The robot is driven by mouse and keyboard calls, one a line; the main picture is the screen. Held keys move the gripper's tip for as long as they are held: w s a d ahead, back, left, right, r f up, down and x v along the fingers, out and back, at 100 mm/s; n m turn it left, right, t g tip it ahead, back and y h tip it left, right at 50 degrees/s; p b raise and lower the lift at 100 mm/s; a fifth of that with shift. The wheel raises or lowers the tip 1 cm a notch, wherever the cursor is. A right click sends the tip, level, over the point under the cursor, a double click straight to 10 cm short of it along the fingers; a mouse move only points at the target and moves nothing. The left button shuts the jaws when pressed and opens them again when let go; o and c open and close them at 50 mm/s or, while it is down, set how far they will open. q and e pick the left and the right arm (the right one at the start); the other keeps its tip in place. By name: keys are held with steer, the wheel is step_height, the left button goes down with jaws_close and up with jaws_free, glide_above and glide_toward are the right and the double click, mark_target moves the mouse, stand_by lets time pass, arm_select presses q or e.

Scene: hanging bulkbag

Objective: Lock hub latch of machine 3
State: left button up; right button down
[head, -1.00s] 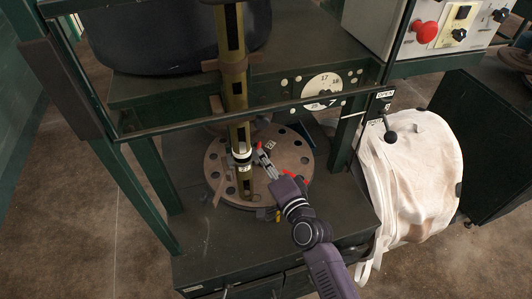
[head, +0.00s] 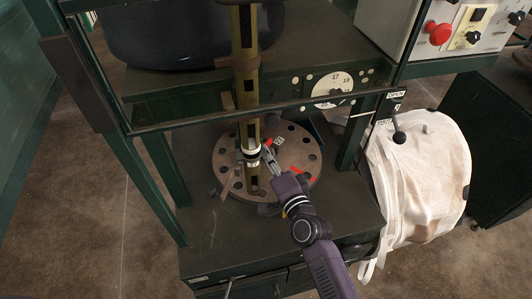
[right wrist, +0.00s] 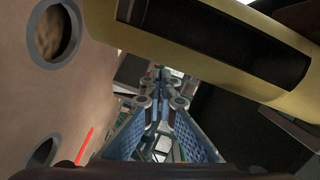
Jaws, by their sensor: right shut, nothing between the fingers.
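The machine's upright yellow-olive post (head: 247,100) meets a round brown plate (head: 228,172) with a ring of holes. A white-and-black collar (head: 251,154) sits low on the post. A small dark labelled piece (head: 279,141) and a red part (head: 304,174) show on the plate; I cannot tell which piece is the hub latch, nor its position. My right gripper (head: 267,149) is shut and empty, just right of the collar. In the right wrist view its blue-sided fingers (right wrist: 163,106) lie between the plate and the post. Contact cannot be told. My left gripper is not in view.
A dark green frame bar (head: 220,119) crosses above the plate. A black-knobbed lever (head: 398,137) stands near the OPEN label (head: 396,94), beside a white bag (head: 425,180). A control box with a red button (head: 439,34) is at upper right.

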steer(key=shift+s, duration=0.1)
steer(key=v, duration=1.2)
